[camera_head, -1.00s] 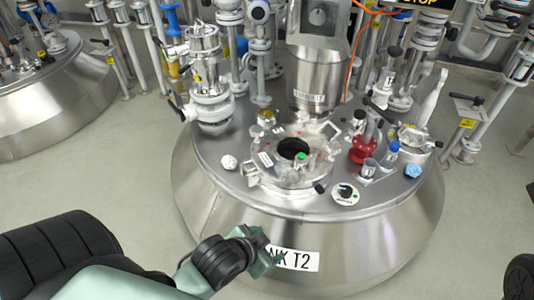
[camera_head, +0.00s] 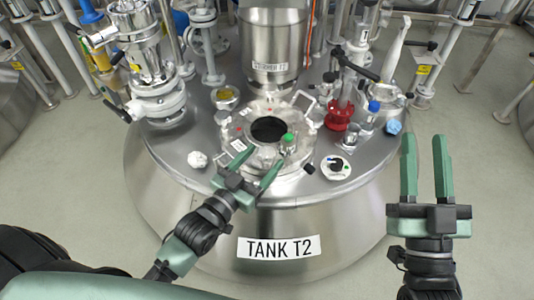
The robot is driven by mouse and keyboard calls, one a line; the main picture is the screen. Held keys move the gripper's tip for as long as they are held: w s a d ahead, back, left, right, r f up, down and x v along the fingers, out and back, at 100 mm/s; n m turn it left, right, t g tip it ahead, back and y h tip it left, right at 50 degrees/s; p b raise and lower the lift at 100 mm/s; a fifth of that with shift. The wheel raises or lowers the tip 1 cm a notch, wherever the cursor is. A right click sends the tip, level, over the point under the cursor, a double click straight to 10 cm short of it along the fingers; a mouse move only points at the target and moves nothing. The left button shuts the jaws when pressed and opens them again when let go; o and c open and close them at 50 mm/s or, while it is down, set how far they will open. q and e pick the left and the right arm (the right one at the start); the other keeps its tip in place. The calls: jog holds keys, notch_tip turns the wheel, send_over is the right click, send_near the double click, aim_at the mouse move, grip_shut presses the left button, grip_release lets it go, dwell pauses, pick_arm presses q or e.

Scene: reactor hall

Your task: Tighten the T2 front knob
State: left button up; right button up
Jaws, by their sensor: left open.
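Tank T2 (camera_head: 330,222) is a steel vessel with a "TANK T2" label (camera_head: 278,247) on its front. On its lid is a round manway (camera_head: 233,140) with a dark opening. A green-topped fitting (camera_head: 288,142) stands at its right. A small black knob (camera_head: 309,168) sits at its front right edge. A black dial knob on a white disc (camera_head: 336,167) lies further right. Which one is the front knob I cannot tell. My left gripper (camera_head: 255,168) is open and empty at the manway's front rim, partly hiding it. My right gripper (camera_head: 424,145) is open and empty, right of the tank.
A steel stirrer housing (camera_head: 272,45) rises behind the manway. A red flanged valve (camera_head: 341,114) and a blue-capped fitting (camera_head: 369,117) stand on the lid's right. A valve stack (camera_head: 150,85) stands at the left. White (camera_head: 197,159) and blue (camera_head: 394,127) crumpled pieces lie on the lid.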

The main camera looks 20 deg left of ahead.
aim_at(274, 149)
pick_arm(q)
jog(key=shift+x, duration=1.5)
pick_arm(e)
jog(key=shift+s+d+r+t+y, duration=0.1)
jog(key=shift+s+r+t+y, duration=0.05)
jog(key=shift+s+r+t, duration=0.55)
jog(key=shift+s+r+t+y, duration=0.15)
jog(key=shift+s+r+t, duration=0.3)
jog(key=shift+r, duration=0.45)
jog(key=shift+w, duration=0.1)
pick_arm(q)
jog(key=c, duration=1.4)
jog(key=shift+o, duration=0.2)
jog(key=shift+m+g+h+p, duration=0.5)
jog(key=shift+m+h+p, duration=0.3)
jog(key=shift+h+p, duration=0.3)
pick_arm(e)
jog(key=w+f+g+h, duration=0.2)
jog(key=w+f+g, duration=0.2)
jog(key=f, duration=0.6)
jog(key=shift+d+g, duration=0.15)
jog(key=shift+g, duration=1.1)
jog(key=shift+f, duration=0.1)
pick_arm(q)
jog(key=o, duration=1.4)
jog(key=shift+c, duration=0.2)
